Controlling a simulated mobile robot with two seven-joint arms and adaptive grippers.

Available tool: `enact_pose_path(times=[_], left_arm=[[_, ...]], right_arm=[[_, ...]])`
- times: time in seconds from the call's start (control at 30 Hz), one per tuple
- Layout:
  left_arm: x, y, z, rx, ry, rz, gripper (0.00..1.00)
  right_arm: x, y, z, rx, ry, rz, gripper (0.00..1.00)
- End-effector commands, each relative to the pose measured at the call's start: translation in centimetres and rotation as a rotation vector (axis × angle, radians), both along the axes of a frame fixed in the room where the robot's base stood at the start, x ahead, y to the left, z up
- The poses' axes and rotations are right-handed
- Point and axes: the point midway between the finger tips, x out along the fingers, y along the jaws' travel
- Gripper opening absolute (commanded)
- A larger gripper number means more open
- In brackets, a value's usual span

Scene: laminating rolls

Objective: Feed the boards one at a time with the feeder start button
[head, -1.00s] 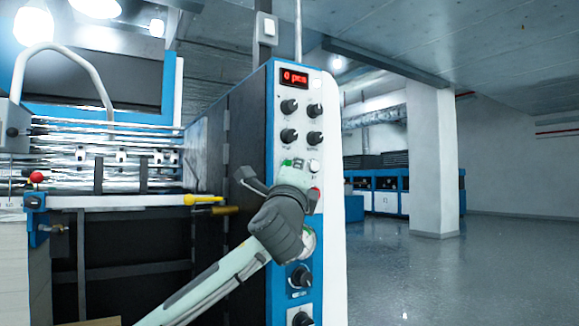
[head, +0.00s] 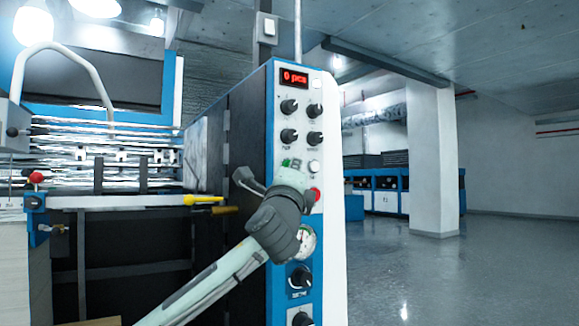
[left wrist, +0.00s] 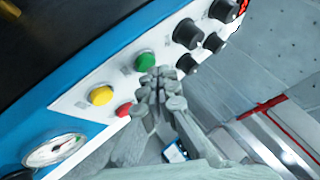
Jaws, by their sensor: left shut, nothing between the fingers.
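The control panel (head: 271,100) stands upright on the machine's blue and white end. Its red display (head: 294,77) reads "0 pcs". My left gripper (left wrist: 166,78) is shut and empty, its fingertips at the panel close beside the green button (left wrist: 145,61). I cannot tell whether they touch it. A yellow button (left wrist: 100,95) and a red button (left wrist: 123,109) sit lower on the panel. No boards can be clearly made out. My right gripper is not in view.
Several black knobs (head: 289,106) and a round gauge (head: 308,241) stand out from the panel around the gripper. A yellow-handled lever (head: 203,199) and the roller section (head: 110,155) are to the left. Open floor (head: 450,275) lies to the right, with a pillar (head: 433,160).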

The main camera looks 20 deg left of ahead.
Motion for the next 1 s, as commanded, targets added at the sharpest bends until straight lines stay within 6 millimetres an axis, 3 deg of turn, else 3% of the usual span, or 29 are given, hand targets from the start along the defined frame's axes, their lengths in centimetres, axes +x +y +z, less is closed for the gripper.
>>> enact_pose_path(times=[1.0], left_arm=[[0.56, 0.78, 0.02, -0.001, 0.0, 0.002, 0.0]], right_arm=[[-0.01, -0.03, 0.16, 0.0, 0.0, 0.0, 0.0]])
